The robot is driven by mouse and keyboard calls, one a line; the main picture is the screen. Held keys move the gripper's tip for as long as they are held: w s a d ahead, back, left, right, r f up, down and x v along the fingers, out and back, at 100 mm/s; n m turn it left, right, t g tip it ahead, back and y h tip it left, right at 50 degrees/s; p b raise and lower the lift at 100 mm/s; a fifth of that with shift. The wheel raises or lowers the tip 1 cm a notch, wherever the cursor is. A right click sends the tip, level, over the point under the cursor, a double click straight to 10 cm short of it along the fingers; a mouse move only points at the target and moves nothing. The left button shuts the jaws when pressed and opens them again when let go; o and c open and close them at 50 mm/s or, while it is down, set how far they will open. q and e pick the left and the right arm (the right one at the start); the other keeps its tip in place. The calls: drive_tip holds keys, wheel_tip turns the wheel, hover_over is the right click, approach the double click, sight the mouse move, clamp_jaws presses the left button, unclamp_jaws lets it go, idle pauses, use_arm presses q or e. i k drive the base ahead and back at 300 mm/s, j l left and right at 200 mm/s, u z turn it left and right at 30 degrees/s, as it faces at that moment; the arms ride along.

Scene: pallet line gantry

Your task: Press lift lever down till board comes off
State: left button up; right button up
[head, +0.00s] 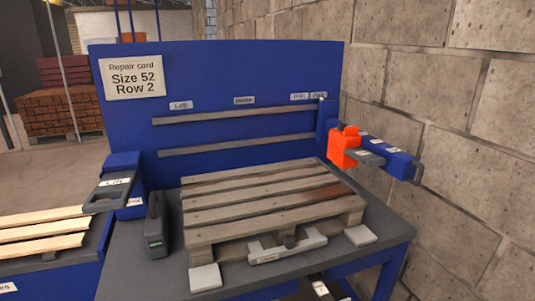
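A dark grey lever handle (105,196), with a label that seems to read "Lift", sticks out from a blue housing (124,163) at the left end of the bench. A wooden pallet (262,204) lies on the bench top, its slatted boards in place. Part of one board (331,192) at its right is darker brown. A grey bar with a small label (288,248) sits at the pallet's front edge. Neither of my grippers can be made out in the head view.
An orange block (344,148) on a blue arm (392,158) juts out at right. A dark case (155,226) stands left of the pallet. Pale boards (40,235) lie at far left. A dark, labelled part (322,290) shows at the bottom edge, unclear. A block wall closes the right.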

sight(115, 185)
drive_tip(key=i+l+u, duration=0.2)
drive_tip(key=u, duration=0.25)
drive_tip(key=i+l+u, duration=0.1)
drive_tip(key=l+u, duration=0.35)
